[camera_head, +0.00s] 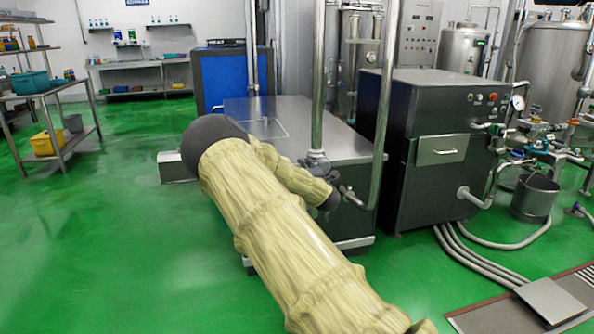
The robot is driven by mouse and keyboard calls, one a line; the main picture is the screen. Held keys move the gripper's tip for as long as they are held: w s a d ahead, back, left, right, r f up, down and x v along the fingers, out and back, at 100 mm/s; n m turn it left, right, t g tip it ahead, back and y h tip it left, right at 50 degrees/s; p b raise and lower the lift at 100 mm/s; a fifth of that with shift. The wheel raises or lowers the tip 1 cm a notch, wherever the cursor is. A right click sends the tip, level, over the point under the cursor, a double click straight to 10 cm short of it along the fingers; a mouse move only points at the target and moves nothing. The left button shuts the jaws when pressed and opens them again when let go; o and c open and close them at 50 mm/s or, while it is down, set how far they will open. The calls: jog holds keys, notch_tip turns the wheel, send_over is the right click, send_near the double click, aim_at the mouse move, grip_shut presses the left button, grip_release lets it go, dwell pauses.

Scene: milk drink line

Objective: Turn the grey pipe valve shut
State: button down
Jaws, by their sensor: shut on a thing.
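The grey pipe valve (317,163) sits low on an upright steel pipe, in front of the metal cabinet, near the middle of the head view. My arm, in a cream sleeve, reaches across the picture and bends back toward the valve. My gripper (336,197) is at the dark end of the arm, just below and right of the valve body. It is small here and partly hidden by my arm. It looks shut on the valve's handle. The handle and its exact angle are mostly hidden.
A second steel pipe (381,120) stands close to the right of my gripper. The steel cabinet top (290,130) lies behind the valve. A dark machine (430,150) with a gauge stands to the right. Green floor (110,240) is clear at left.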

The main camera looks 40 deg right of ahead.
jog(key=shift+f, duration=0.25)
jog(key=c, duration=1)
grip_release()
jog(key=shift+s+r, duration=0.1)
jog(key=v, duration=1.2)
